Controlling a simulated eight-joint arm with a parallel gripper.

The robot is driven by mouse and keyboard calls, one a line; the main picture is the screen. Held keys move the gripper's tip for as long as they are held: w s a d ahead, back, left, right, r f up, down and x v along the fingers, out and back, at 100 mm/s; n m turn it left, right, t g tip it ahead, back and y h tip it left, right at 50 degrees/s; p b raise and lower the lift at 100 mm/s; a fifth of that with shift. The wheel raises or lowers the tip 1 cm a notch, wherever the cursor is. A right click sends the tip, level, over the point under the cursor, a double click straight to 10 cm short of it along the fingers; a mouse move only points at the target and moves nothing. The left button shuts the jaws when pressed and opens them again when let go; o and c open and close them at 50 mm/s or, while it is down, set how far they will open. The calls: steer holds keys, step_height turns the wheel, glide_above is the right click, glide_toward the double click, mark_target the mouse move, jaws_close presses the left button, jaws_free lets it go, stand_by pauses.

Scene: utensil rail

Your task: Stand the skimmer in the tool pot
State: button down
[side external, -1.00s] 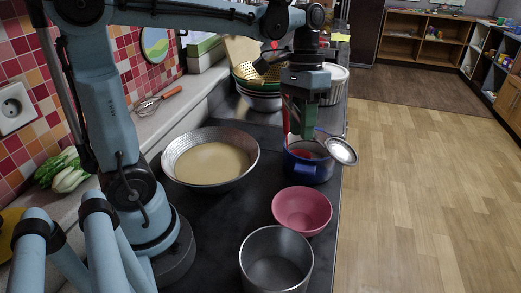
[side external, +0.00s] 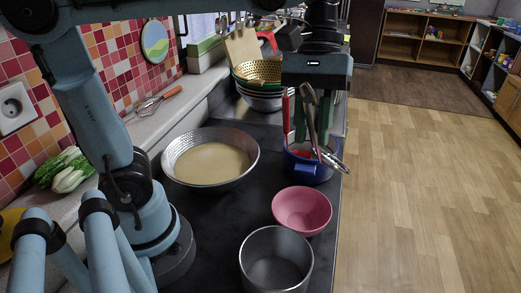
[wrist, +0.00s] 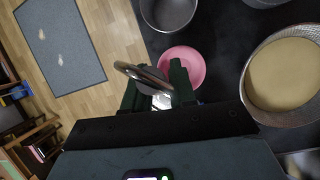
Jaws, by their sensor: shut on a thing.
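My gripper (side external: 303,125) is shut on the skimmer's (side external: 311,118) grey metal handle, above the blue pot. The handle is nearly upright, with its loop end up. The loop shows close up between the green fingers in the wrist view (wrist: 147,77). The skimmer's head (side external: 333,160) is low and tilted at the blue pot's right rim; I cannot tell whether it is inside or in front. The blue pot (side external: 308,173) has something red in it, and a red upright handle (side external: 286,108) rises at its left. An empty steel pot (side external: 275,240) stands at the front. Which is the tool pot is unclear.
A pink bowl (side external: 302,210) sits between the blue pot and the steel pot. A wide pan of beige liquid (side external: 212,162) stands to the left. Stacked colanders and bowls (side external: 258,75) are behind. The counter's right edge is close to the blue pot.

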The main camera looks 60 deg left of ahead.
steer(key=s+d+r+n+t+h, duration=0.1)
steer(key=s+d+r+n+h, duration=0.1)
steer(key=s+d+r+n, duration=0.3)
steer(key=s+d+r+n+h, duration=0.2)
steer(key=s+d+n, duration=0.2)
steer(key=s, duration=0.2)
step_height(320, 180, down, 14)
steer(key=shift+s+a+r, duration=0.15)
steer(key=shift+s, duration=0.05)
stand_by(1.0)
steer(key=c, duration=0.8)
jaws_free()
steer(key=shift+c, duration=0.2)
steer(key=v, duration=1.2)
steer(key=shift+a, duration=0.25)
steer(key=shift+s, duration=0.1)
